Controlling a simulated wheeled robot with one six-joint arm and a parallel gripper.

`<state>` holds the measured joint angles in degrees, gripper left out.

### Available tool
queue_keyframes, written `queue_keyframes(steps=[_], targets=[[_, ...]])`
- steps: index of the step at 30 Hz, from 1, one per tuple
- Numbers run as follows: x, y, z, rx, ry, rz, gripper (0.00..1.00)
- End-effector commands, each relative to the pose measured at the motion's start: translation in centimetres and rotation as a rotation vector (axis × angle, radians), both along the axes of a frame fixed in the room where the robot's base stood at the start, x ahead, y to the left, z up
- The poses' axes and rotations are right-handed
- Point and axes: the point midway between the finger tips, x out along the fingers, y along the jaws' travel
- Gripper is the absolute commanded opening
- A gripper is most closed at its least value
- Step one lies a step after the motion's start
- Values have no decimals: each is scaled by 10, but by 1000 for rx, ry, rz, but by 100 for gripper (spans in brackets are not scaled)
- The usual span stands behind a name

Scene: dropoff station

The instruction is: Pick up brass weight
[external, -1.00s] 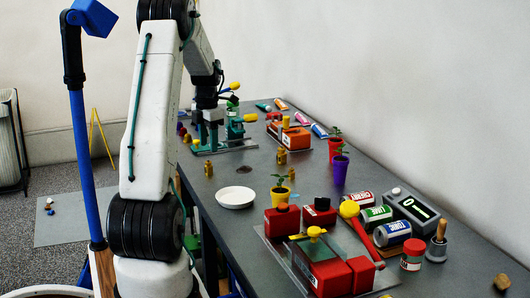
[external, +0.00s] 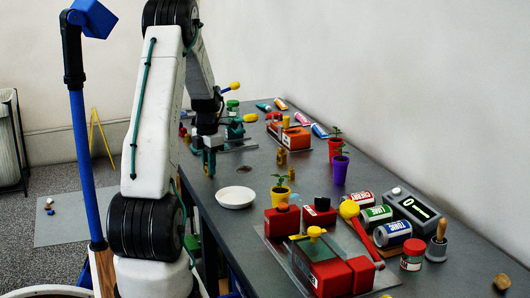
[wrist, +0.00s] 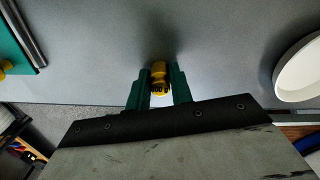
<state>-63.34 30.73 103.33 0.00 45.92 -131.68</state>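A small yellow brass weight (wrist: 160,75) with digits on it is between the two green fingers of my gripper (wrist: 161,85) in the wrist view. Little or no gap shows on either side, and I cannot tell if the fingers press on it. In the external view my gripper (external: 208,163) points down at the table's left part, fingertips at or near the surface, mostly hiding this weight. Other brass-coloured weights, one near the table's middle (external: 281,157) and one behind the yellow pot (external: 291,174), stand to the right.
A white plate (external: 236,197) lies in front of my gripper; it also shows in the wrist view (wrist: 300,72). A green device on a plate (external: 236,143) stands behind. A yellow pot (external: 279,196) and red blocks (external: 282,220) are nearer the camera. The table's left edge is close.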

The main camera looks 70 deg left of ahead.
Motion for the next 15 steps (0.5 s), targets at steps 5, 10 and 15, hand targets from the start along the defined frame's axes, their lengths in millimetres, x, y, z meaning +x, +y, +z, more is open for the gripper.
queue_keyframes(steps=[5, 10, 15], targets=[[0, 0, 0, 0, 0, 0, 0], [0, 0, 1, 0, 0, 0, 0], [0, 0, 8, 2, -1, 0, 0]])
